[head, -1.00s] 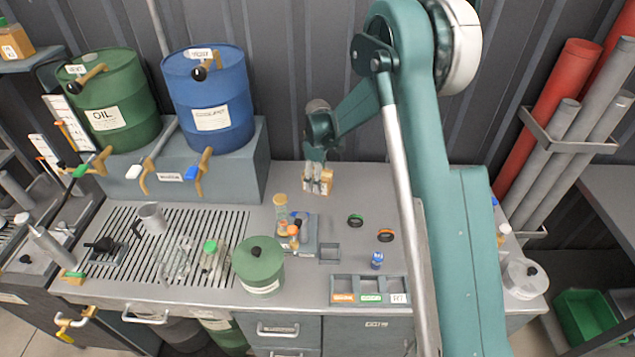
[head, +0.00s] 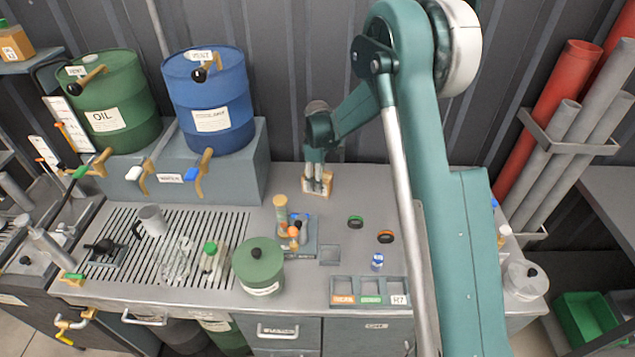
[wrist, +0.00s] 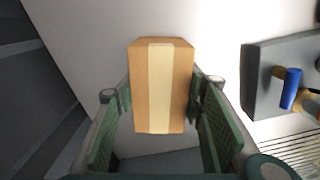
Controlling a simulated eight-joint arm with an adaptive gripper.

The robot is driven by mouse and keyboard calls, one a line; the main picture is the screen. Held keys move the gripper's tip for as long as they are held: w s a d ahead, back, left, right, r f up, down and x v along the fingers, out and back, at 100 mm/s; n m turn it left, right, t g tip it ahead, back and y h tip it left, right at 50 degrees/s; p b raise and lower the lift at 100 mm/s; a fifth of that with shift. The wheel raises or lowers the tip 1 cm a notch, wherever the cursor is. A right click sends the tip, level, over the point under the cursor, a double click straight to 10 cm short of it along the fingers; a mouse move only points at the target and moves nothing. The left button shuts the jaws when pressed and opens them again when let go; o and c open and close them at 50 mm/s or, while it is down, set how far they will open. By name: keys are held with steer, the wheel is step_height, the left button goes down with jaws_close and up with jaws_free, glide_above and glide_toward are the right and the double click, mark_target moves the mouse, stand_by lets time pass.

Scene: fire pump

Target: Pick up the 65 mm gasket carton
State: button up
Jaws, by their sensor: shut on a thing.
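The carton (wrist: 162,88) is a tan box with a pale tape strip down its middle, between my fingers in the wrist view. In the head view the carton (head: 317,192) shows small at the back of the counter, partly hidden by the fingers. My gripper (head: 317,184) points down over it. In the wrist view my gripper (wrist: 162,108) is shut on the carton, with one green-padded finger at each side. I cannot tell whether the carton touches the counter. No size marking is readable on it.
A grey tray (head: 300,240) with small bottles stands in front of the carton. A drum platform (head: 240,165) is at the left, and the wall is close behind.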

steer(key=shift+r, duration=0.1)
steer(key=shift+r, duration=4.9)
